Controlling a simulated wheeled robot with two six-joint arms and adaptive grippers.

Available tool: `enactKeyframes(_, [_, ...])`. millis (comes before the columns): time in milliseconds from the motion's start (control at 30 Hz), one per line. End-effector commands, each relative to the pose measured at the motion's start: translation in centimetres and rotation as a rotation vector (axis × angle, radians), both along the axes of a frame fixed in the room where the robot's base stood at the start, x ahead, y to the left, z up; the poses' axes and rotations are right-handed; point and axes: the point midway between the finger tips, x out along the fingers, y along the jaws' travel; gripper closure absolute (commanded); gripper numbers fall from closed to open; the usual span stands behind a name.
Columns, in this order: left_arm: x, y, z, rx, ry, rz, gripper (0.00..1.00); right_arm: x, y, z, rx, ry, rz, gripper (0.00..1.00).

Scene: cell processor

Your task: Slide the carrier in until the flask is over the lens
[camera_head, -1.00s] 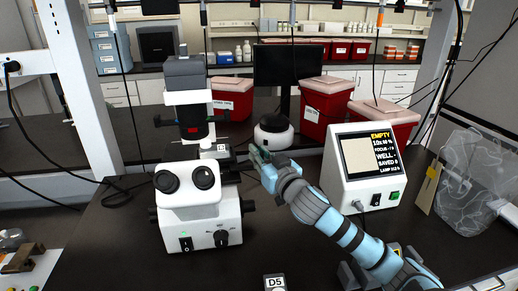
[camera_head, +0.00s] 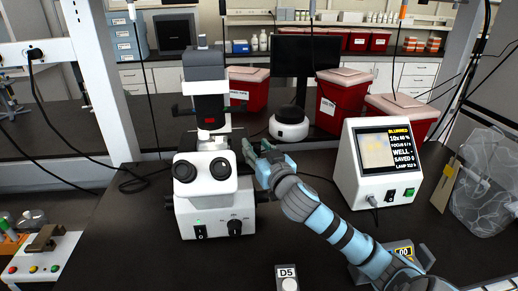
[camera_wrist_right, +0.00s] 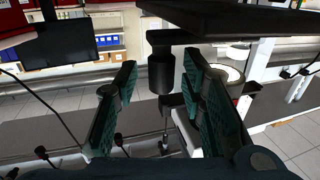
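The microscope (camera_head: 205,195) stands left of centre, its eyepieces towards me and its stage behind them. The carrier and the flask cannot be made out clearly; the eyepieces and column hide much of the stage. My right gripper (camera_head: 258,160) is just right of the stage, fingers apart. In the right wrist view the green fingers of this gripper (camera_wrist_right: 155,105) are wide apart, with a dark cylinder (camera_wrist_right: 161,72) beyond the gap, below a black plate (camera_wrist_right: 230,18). Nothing is clearly gripped. The monitor box (camera_head: 376,165) reads "BLURRED" beside a pale yellowish picture. My left gripper is out of view.
Red bins (camera_head: 343,100) and a round white device (camera_head: 289,125) stand behind. A clear bag (camera_head: 485,170) lies at right. A tag marked D5 (camera_head: 288,280) is at the front edge. A button panel (camera_head: 42,262) is at left.

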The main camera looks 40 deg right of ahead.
Motion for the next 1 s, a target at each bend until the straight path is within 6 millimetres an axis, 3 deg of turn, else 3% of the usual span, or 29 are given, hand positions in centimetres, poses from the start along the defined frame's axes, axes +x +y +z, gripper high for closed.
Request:
enactKeyframes(133, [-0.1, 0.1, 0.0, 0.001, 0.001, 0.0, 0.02, -1.4, 0.4, 0.0, -0.005, 0.003, 0.001, 0.63])
enactKeyframes(433, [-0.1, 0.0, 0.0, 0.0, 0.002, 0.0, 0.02, -6.9, 2.2, -0.1, -0.004, 0.004, 0.002, 0.63])
enactKeyframes(1000, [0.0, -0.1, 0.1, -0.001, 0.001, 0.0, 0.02, -7.2, 2.3, 0.0, 0.002, 0.002, 0.0, 0.63])
